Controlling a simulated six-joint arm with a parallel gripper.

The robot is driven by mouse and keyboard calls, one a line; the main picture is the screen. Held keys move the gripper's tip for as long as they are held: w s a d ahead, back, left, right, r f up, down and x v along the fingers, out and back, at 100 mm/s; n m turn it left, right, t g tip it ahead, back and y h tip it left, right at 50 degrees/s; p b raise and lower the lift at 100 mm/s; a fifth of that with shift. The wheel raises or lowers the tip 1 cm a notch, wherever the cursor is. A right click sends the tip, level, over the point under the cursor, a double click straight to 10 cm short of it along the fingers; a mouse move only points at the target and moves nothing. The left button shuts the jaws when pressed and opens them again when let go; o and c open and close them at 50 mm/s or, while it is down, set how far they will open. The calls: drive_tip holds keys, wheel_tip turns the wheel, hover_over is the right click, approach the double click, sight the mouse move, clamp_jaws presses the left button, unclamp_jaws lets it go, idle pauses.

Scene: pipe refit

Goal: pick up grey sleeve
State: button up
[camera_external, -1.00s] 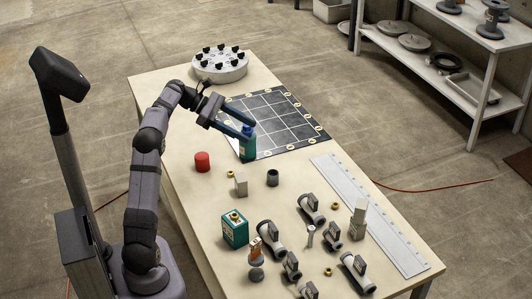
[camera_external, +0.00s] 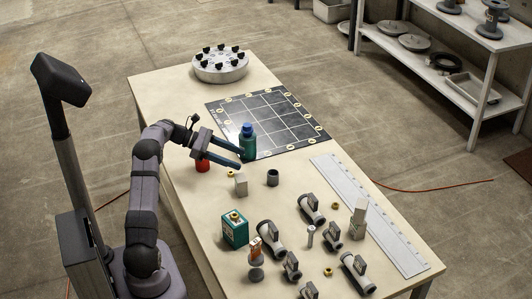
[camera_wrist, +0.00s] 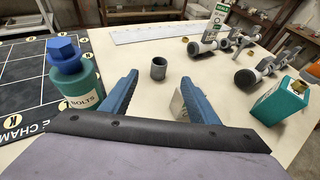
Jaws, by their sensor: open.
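The grey sleeve (camera_external: 272,178) is a short dark grey hollow cylinder standing upright on the table, right of the small light grey block. It also shows in the wrist view (camera_wrist: 158,69), ahead of and between my fingers. My gripper (camera_external: 240,158) is open and empty, above the table, back and left of the sleeve and apart from it. In the wrist view its blue fingers (camera_wrist: 157,93) spread either side of the sleeve's line. The right finger partly hides the light grey block (camera_wrist: 176,104).
A green bottle with a blue cap (camera_external: 247,140) stands on the black grid mat (camera_external: 285,118), close beside my gripper. A light block (camera_external: 241,187), a green box (camera_external: 235,229) and several pipe fittings (camera_external: 311,207) stand nearer the front.

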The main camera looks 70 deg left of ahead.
drive_tip(key=p, duration=0.2)
approach(278, 175)
drive_tip(key=shift+a+f+x, duration=0.1)
drive_tip(key=shift+a+x, duration=0.05)
drive_tip(key=shift+x, duration=0.75)
drive_tip(key=shift+a+f+x, duration=0.15)
drive_tip(key=shift+a+x, duration=0.05)
drive_tip(key=shift+x, duration=0.75)
drive_tip(key=shift+a+f+x, duration=0.1)
drive_tip(key=shift+a+x, duration=0.05)
drive_tip(key=shift+x, duration=0.75)
drive_tip(key=shift+w, duration=0.1)
drive_tip(key=c, duration=1.1)
